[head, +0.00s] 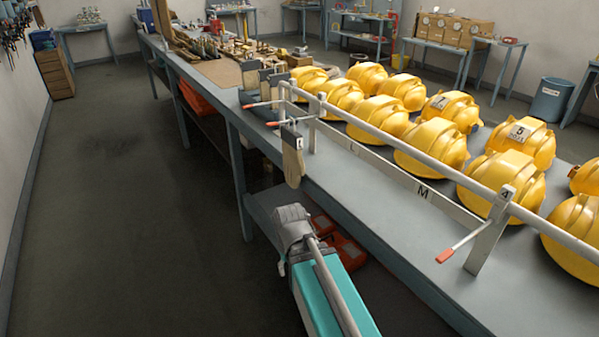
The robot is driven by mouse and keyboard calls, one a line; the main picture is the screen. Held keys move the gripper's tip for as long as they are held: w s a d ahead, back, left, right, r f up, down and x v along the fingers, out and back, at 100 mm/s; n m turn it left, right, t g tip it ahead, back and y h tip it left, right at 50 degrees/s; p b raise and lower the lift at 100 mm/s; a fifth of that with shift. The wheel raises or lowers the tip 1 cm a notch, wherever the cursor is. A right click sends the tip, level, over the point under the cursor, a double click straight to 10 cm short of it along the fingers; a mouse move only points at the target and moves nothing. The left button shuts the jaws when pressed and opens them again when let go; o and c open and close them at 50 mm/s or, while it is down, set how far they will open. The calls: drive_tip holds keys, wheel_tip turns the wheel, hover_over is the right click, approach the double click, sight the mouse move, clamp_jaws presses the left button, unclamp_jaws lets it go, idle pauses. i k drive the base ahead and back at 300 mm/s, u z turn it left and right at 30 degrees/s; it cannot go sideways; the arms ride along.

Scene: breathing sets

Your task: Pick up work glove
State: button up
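A work glove (292,162) with a beige hand part and a dark grey cuff hangs at the front edge of the long table, by the near side of the white rail. Its fingers point down, and a small white label shows beside its cuff. More dark grey pieces that look like glove cuffs (250,80) stand behind it, further along the rail; their details are too small to tell. My teal and grey arm reaches up from the bottom, below the glove and apart from it in the picture. I cannot make out my gripper's fingers.
The long grey table (395,225) carries rows of yellow helmets (432,146) behind the white rail (400,152). Red-tipped levers (446,255) stick out from the rail towards the aisle. Red-orange cases (345,248) lie under the table. The floor (130,220) at left is clear.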

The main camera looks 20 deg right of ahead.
sight(294, 167)
drive_tip(key=k, duration=0.8)
drive_tip(key=u, duration=1.7)
drive_tip(key=i, duration=1.9)
drive_tip(key=z, duration=0.05)
